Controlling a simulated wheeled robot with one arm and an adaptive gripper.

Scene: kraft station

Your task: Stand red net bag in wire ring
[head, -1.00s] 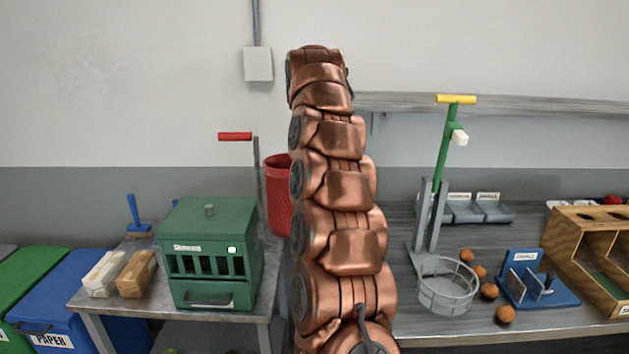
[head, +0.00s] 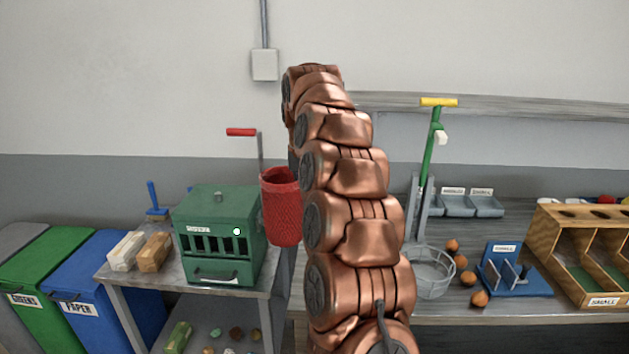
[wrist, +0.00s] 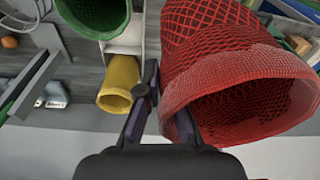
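The red net bag (head: 281,208) is upright in the air, left of my arm and just right of the green cabinet. In the wrist view the bag (wrist: 235,75) fills the right side, its open mouth towards the camera. My gripper (wrist: 154,85) is at the bag's left edge, apparently closed on its rim; the exact contact is partly hidden. My arm hides the gripper in the head view. The wire ring (head: 431,286) is a grey round basket on the bench, right of my arm, and looks empty.
Several brown balls (head: 467,279) and a blue fixture (head: 512,279) lie right of the ring. A stand with a green lever (head: 430,150) rises behind it. A wooden compartment box (head: 585,250) is far right. The wrist view shows green (wrist: 95,14) and yellow (wrist: 119,82) tubes.

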